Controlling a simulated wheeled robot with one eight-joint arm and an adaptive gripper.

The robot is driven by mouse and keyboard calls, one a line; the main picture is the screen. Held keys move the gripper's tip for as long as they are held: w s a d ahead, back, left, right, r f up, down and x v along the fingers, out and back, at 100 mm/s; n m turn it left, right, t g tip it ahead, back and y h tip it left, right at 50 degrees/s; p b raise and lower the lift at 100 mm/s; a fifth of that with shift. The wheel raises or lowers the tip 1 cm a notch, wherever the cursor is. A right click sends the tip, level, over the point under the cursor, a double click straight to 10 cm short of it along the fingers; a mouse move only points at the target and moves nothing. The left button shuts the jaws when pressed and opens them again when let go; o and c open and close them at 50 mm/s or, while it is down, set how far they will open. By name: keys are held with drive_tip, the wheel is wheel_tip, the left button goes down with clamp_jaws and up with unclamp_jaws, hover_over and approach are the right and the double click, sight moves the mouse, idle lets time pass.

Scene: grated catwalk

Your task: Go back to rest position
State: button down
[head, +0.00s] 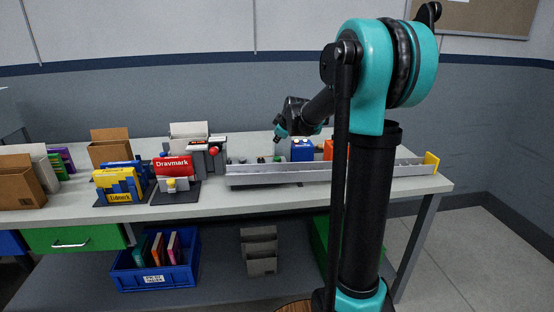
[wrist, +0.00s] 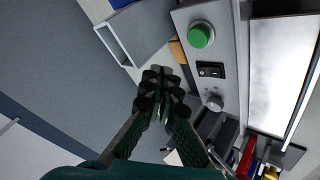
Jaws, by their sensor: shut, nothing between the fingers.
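My gripper (head: 277,138) is in the head view, above the middle of the workbench, near the back edge of the long metal rail. In the wrist view my gripper (wrist: 160,76) has its fingers shut together with nothing between them. A grey panel (wrist: 222,52) lies just right of the fingers in that view. It carries a green button (wrist: 200,35), a black switch (wrist: 210,70) and a metal knob (wrist: 213,102). The fingers appear apart from the panel.
The long rail (head: 340,172) crosses the bench (head: 235,202). A blue item (head: 301,150) and an orange one (head: 328,149), partly behind my arm, stand by it. Red (head: 174,168) and yellow (head: 118,184) labelled holders stand left. A blue crate (head: 152,276) sits below.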

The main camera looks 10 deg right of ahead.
drive_tip(key=s+d+f+m+g, duration=0.1)
drive_tip(key=s+f+m, duration=0.2)
drive_tip(key=s, duration=1)
drive_tip(key=s+d+f+m+g+h, duration=0.1)
drive_tip(key=s+f+m, duration=0.3)
drive_tip(key=s+f, duration=0.5)
drive_tip(key=s+d+f+m+g+h, duration=0.1)
drive_tip(key=s+f+m, duration=0.3)
drive_tip(key=s, duration=1.5)
wheel_tip(320, 180, down, 3)
drive_tip(key=shift+d+r+g, duration=0.1)
drive_tip(key=shift+d+g, duration=0.4)
drive_tip(key=shift+g, duration=0.4)
drive_tip(key=shift+w+a, duration=0.1)
drive_tip(key=shift+w, duration=0.05)
